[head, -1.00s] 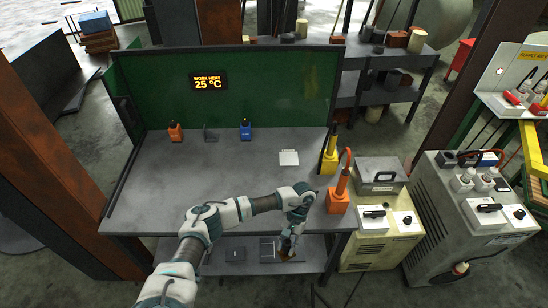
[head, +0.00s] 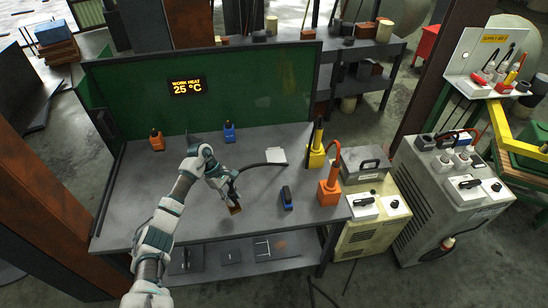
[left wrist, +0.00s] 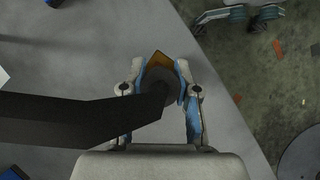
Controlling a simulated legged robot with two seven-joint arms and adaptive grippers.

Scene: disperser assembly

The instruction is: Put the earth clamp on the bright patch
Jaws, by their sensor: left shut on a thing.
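My left gripper (head: 235,207) is over the middle of the grey workbench, shut on a brown, copper-coloured piece that I take to be the earth clamp (head: 236,209). In the left wrist view the clamp (left wrist: 160,62) sits between the two fingertips (left wrist: 160,80), partly hidden by a thick black part running off to the left. In the head view a black cable (head: 258,166) curves from near the gripper towards a pale square (head: 277,156) on the bench, possibly the bright patch. Whether the clamp touches the bench is unclear.
A dark blue object (head: 287,197) lies on the bench right of my gripper. Orange (head: 330,187) and yellow (head: 316,153) holders stand at the right edge. Small orange (head: 157,142) and blue (head: 229,132) items stand near the green back panel (head: 130,105).

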